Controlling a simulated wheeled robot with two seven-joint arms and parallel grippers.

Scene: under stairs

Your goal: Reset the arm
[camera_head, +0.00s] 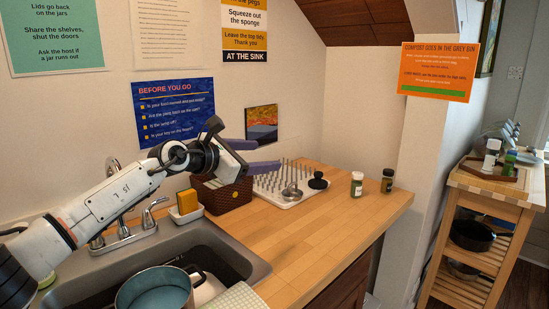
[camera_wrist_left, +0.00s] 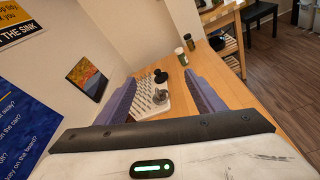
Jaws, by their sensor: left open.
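My left arm (camera_head: 122,193) reaches in from the left over the sink in the head view. Its gripper (camera_head: 268,154) is open, with two purple fingers pointing right, above the woven basket and the white peg rack. In the left wrist view the gripper (camera_wrist_left: 160,78) shows its fingers spread wide, with nothing held between them. The peg rack, a ladle and a black round-topped item show beyond the fingers. My right gripper is not in view.
The sink (camera_head: 232,262) holds a blue pot (camera_head: 155,290). Beside it are a faucet (camera_head: 122,232), a yellow sponge (camera_head: 187,202) and a basket (camera_head: 228,195). The peg rack (camera_head: 268,183) and two jars (camera_head: 357,184) stand farther right. The front counter (camera_head: 310,235) is clear.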

